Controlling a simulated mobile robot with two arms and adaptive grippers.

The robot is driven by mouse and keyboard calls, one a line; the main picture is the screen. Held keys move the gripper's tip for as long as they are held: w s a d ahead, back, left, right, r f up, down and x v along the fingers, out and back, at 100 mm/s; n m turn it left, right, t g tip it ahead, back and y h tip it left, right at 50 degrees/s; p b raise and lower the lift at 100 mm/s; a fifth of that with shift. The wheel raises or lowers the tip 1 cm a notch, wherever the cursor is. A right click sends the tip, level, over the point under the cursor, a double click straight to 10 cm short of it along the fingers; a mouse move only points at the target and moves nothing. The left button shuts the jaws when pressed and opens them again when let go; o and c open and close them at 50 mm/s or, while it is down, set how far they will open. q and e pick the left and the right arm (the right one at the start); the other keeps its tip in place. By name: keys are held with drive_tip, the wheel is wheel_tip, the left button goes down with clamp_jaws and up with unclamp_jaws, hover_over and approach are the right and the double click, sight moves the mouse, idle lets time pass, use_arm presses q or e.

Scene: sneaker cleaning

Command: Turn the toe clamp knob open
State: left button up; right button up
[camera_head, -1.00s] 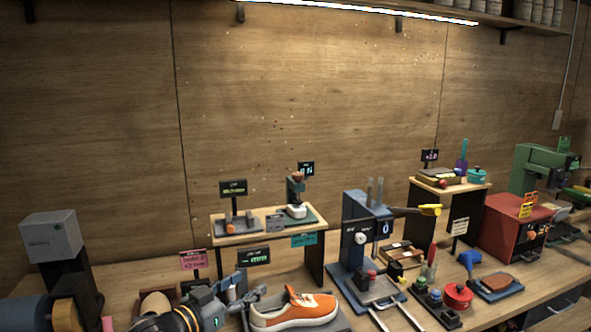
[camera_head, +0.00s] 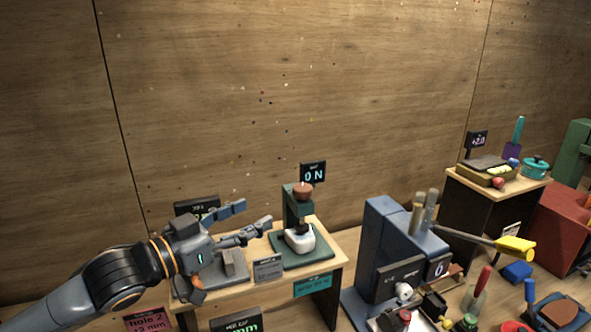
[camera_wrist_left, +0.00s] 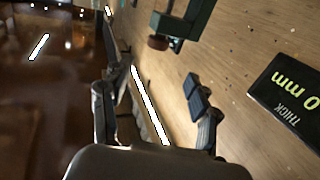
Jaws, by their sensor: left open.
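A green clamp stand (camera_head: 290,212) with a round brown knob (camera_head: 303,191) on top stands on a small wooden shelf. A white block (camera_head: 299,239) sits beneath its spindle, on a green base. I cannot tell for certain whether this is the toe clamp. A display (camera_head: 313,173) behind it reads 0 N. My left gripper (camera_head: 255,214) is open and empty, left of the stand and apart from the knob. The left wrist view shows its spread fingers (camera_wrist_left: 150,88), with the green stand (camera_wrist_left: 187,16) and brown knob (camera_wrist_left: 158,42) beyond them. My right gripper is not in view.
A THICK 0 mm display (camera_wrist_left: 290,92) shows right in the left wrist view. The wooden shelf (camera_head: 335,250) carries a grey fixture (camera_head: 232,264) below my gripper. A blue machine (camera_head: 384,238) with a yellow-ended lever (camera_head: 514,246) stands to the right. The wall above is clear.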

sight(299, 189)
use_arm(q)
drive_tip(key=p+x, duration=0.1)
drive_tip(key=x, duration=0.3)
drive_tip(key=p+x, duration=0.2)
drive_tip(key=x, duration=0.2)
drive_tip(key=p+x, duration=0.1)
drive_tip(key=x, duration=0.3)
drive_tip(key=shift+w+d+r+p, duration=0.1)
drive_tip(key=shift+d+r+p, duration=0.25)
drive_tip(key=shift+r+p, duration=0.05)
drive_tip(key=shift+w+d+f, duration=0.15)
drive_tip(key=shift+w+d, duration=0.2)
drive_tip(key=shift+d, duration=0.1)
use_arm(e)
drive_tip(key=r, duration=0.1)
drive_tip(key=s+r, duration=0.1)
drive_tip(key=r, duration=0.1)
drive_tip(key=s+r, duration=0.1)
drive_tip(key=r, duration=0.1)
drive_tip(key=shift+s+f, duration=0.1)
